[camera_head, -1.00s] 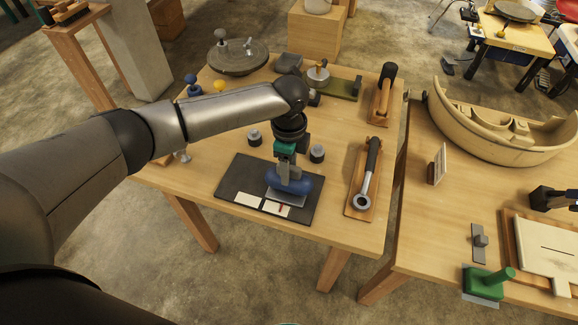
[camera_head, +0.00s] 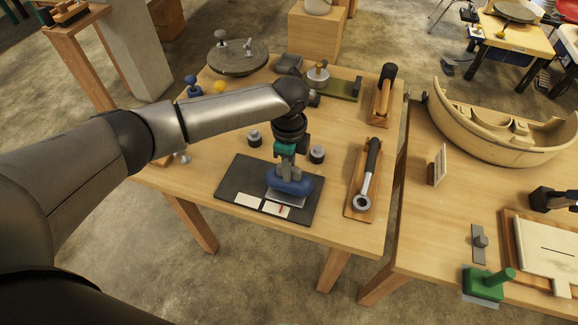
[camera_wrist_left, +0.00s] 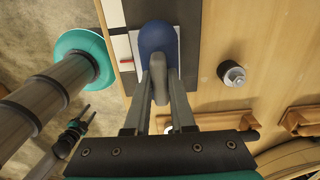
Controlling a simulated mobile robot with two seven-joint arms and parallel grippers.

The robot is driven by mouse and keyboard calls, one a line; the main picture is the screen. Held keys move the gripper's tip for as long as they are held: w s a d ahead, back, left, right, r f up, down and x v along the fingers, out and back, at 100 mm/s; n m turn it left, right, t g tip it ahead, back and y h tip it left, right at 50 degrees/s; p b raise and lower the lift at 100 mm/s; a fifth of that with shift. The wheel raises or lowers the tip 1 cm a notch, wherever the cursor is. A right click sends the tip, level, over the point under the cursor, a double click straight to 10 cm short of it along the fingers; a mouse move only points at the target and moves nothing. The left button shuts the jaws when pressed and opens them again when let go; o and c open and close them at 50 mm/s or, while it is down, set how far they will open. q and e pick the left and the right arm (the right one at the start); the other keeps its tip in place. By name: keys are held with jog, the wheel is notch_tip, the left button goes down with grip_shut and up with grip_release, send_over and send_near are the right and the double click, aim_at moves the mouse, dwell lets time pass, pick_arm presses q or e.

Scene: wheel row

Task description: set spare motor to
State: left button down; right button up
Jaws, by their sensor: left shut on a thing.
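The blue motor (camera_head: 291,186) sits at the front of a dark mat (camera_head: 240,178) on the wooden table, over a light grey plate. My left gripper (camera_head: 288,171) points down from above and is shut on the motor's grey upper part. In the left wrist view, the fingers (camera_wrist_left: 159,82) close around this grey part, with the blue motor body (camera_wrist_left: 156,38) beyond. The gripper hides part of the motor. What looks like my right gripper (camera_wrist_left: 84,116) shows small and dark at the lower left of the wrist view; its jaw state is unclear.
White cards (camera_head: 249,200) lie along the mat's front edge, one with a red mark. Two grey-black knobs (camera_head: 317,154) stand behind the mat. A ring-ended tool (camera_head: 367,178) lies in a wooden holder to the right. A second table holds a curved beige casing (camera_head: 500,135).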

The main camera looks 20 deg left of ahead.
aim_at(270, 171)
dwell(0.8)
pick_arm(q)
jog(key=a+p, duration=0.1)
jog(key=a, duration=0.4)
jog(key=shift+w+a+p, duration=0.1)
jog(key=shift+p, duration=0.3)
jog(key=c, duration=0.8)
grip_release()
jog(key=shift+o, duration=0.2)
notch_tip(270, 171, up, 15)
jog(key=p, duration=0.2)
jog(key=shift+r, duration=0.15)
